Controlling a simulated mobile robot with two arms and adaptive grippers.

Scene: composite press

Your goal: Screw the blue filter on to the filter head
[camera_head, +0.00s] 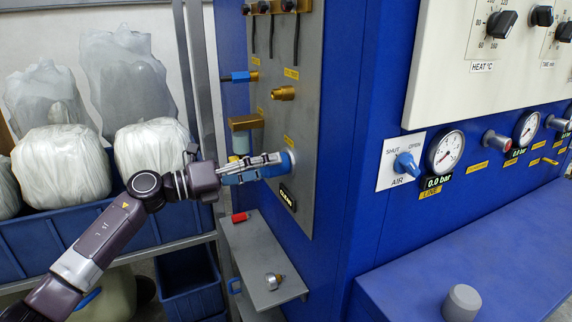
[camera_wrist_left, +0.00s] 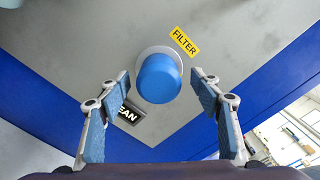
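The blue filter (camera_wrist_left: 160,78) is a round blue cup seen end-on in the left wrist view. It sits against the pale round filter head (camera_wrist_left: 143,54) on the grey panel, beside the yellow FILTER label (camera_wrist_left: 185,41). I cannot tell how far it is threaded. My left gripper (camera_wrist_left: 160,88) is open, with a blue-padded finger on each side of the filter and a visible gap to both. In the head view my left gripper (camera_head: 274,166) is at the panel and largely hides the filter; the pale head (camera_head: 291,157) shows at its tips. My right gripper is not in view.
Below is a grey shelf (camera_head: 252,257) with a red piece (camera_head: 240,217) and a small metal fitting (camera_head: 273,281). A CLEAN plate (camera_head: 287,198) is just under the filter head. Brass fittings (camera_head: 284,93) stick out above. A blue bin with white bags stands left.

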